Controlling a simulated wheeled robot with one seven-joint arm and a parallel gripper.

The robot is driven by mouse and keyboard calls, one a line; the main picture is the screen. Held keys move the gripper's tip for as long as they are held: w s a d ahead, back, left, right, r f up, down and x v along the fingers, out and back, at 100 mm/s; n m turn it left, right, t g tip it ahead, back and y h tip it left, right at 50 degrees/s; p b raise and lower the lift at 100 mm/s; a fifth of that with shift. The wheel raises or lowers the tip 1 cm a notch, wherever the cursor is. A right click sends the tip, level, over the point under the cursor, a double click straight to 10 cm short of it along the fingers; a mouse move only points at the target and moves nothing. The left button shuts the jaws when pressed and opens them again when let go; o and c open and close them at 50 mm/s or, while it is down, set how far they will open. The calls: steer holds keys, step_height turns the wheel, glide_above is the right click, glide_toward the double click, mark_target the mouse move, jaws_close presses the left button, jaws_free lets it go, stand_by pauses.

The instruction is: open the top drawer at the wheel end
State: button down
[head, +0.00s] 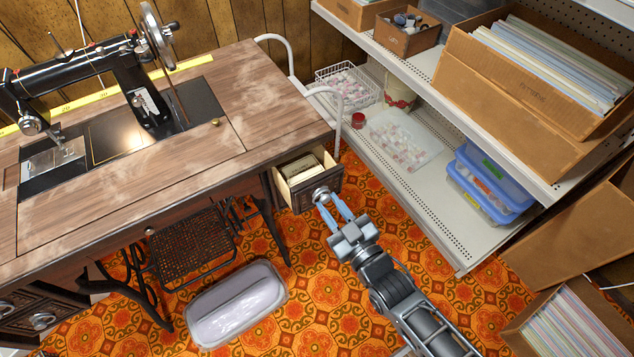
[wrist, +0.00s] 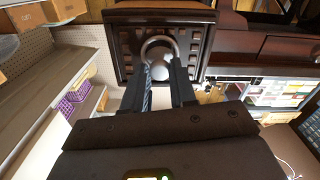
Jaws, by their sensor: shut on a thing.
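The drawer (head: 325,185) at the wheel end of the sewing table (head: 120,150) stands partly out, and light-coloured contents show inside it. In the wrist view its dark panelled front (wrist: 128,60) fills the upper middle. A round metal ring pull (wrist: 160,42) is on that front; in the head view the pull (head: 320,194) is at the fingertips. My gripper (head: 327,202) is shut on the ring pull, with its blue fingers reaching to the drawer front from the lower right. The handwheel (head: 157,35) of the black sewing machine (head: 75,80) is above on the tabletop.
A white metal shelf (head: 440,200) with cardboard boxes (head: 540,100) and blue plastic bins (head: 490,185) stands to the right. A white tub (head: 235,305) lies on the orange patterned floor left of my arm. A curved white tube (head: 285,45) rises behind the table.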

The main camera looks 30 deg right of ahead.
steer(key=s, duration=1.1)
steer(key=shift+s+p, duration=0.2)
steer(key=shift+p, duration=0.2)
steer(key=c, duration=0.9)
jaws_free()
steer(key=s, duration=0.7)
steer(key=shift+s+b, duration=0.3)
steer(key=shift+s, duration=0.1)
steer(key=s+r+m+g+p, duration=0.1)
steer(key=s+r, duration=0.4)
steer(key=r, duration=0.7)
steer(key=s+r+m+g+p, duration=0.1)
steer(key=s+r, duration=0.4)
steer(key=r, duration=0.7)
steer(key=shift+s+g, duration=0.2)
steer(key=shift+g, duration=0.4)
